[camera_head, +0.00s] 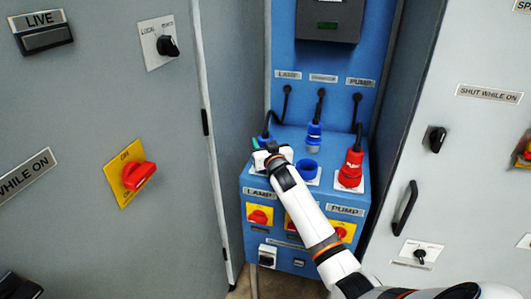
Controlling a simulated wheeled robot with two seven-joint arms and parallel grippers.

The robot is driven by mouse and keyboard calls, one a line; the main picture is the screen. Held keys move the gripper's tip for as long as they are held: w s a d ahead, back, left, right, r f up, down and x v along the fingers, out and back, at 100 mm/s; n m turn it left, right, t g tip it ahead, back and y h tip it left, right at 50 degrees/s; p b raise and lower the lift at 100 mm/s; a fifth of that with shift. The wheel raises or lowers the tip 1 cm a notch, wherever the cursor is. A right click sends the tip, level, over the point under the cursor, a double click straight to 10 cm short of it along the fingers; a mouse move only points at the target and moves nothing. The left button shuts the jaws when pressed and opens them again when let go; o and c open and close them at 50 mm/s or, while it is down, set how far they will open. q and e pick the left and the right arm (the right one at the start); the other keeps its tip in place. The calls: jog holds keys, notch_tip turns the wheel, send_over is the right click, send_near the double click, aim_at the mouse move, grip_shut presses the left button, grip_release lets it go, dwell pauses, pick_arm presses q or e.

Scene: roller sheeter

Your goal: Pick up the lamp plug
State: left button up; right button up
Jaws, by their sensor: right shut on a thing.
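My left gripper is not in view.
A second blue plug (314,136) hangs by its cable above an open blue socket (307,168). A red plug (351,168) stands at the right of the ledge. Grey cabinets flank the panel, with a red switch (138,175) on the left and a black handle (405,208) on the right.

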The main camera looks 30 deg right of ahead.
notch_tip(320, 180, up, 10)
jog(key=shift+r+p, duration=0.1)
jog(key=shift+p, duration=0.2)
notch_tip(320, 180, up, 6)
jog(key=p, duration=0.5)
jog(key=shift+p, duration=0.35)
dwell(0.6)
jog(key=s+a+f+n+y, duration=0.2)
jog(key=s+a+f+y, duration=0.2)
jog(key=s+a+f, duration=1)
jog(key=s+a, duration=0.4)
jog(key=s, duration=0.5)
jog(key=s+a+n+y, duration=0.1)
jog(key=s+a, duration=0.4)
jog(key=s, duration=0.4)
jog(key=shift+s+a+t, duration=0.25)
jog(key=shift+t, duration=0.05)
